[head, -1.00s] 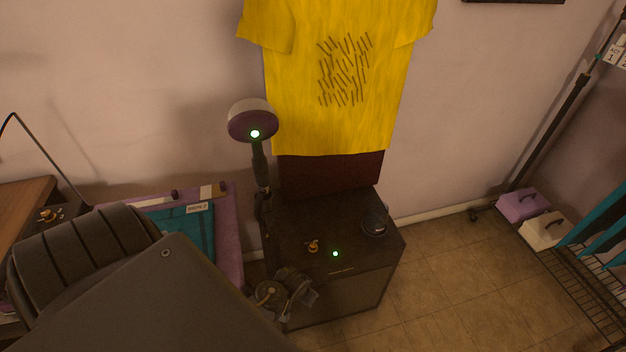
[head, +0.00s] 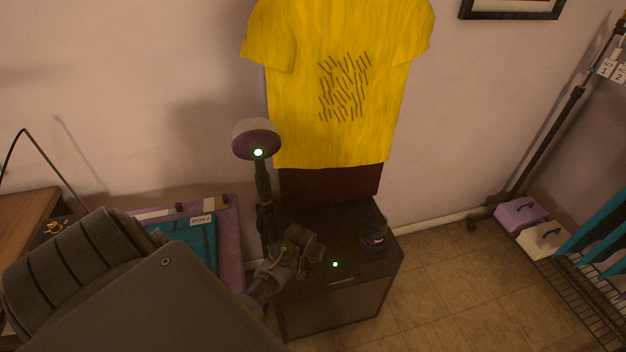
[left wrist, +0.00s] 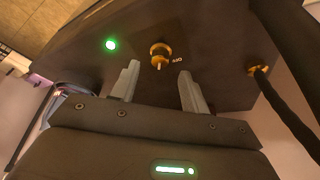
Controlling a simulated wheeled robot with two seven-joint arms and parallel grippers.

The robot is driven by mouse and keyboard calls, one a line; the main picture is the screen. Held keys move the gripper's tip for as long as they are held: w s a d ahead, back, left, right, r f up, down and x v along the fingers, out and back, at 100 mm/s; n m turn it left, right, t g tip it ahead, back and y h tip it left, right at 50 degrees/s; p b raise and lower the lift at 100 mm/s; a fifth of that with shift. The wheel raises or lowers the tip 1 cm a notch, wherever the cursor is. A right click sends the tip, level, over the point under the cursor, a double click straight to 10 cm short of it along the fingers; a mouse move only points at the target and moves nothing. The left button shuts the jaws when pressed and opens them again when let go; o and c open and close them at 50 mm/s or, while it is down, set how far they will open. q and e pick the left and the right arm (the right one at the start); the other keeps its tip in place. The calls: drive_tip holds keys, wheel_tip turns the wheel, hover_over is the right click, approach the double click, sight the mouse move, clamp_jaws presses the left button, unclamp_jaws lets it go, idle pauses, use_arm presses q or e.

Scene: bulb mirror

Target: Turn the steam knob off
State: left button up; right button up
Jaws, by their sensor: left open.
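The steam knob (left wrist: 160,52) is a small brass knob on the dark top of the steamer box (head: 360,290). In the left wrist view a small pale label beside it seems to read "OFF", and a pale pointer shows on its near side. My left gripper (left wrist: 160,82) is open, its fingers apart with the knob just beyond and between their tips, not clasped. In the head view my left gripper (head: 306,240) is over the box top and hides the knob. A green light (head: 335,264) glows on the box. My right gripper is not in view.
The steamer head (head: 256,138), with a green light, stands on a pole left of a hanging yellow shirt (head: 345,90). A dark round cap (head: 374,238) is on the box's right. A hose (left wrist: 285,110) leaves a brass fitting.

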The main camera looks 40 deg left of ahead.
use_arm(q)
drive_tip(key=shift+x, duration=2)
drive_tip(key=c, duration=1)
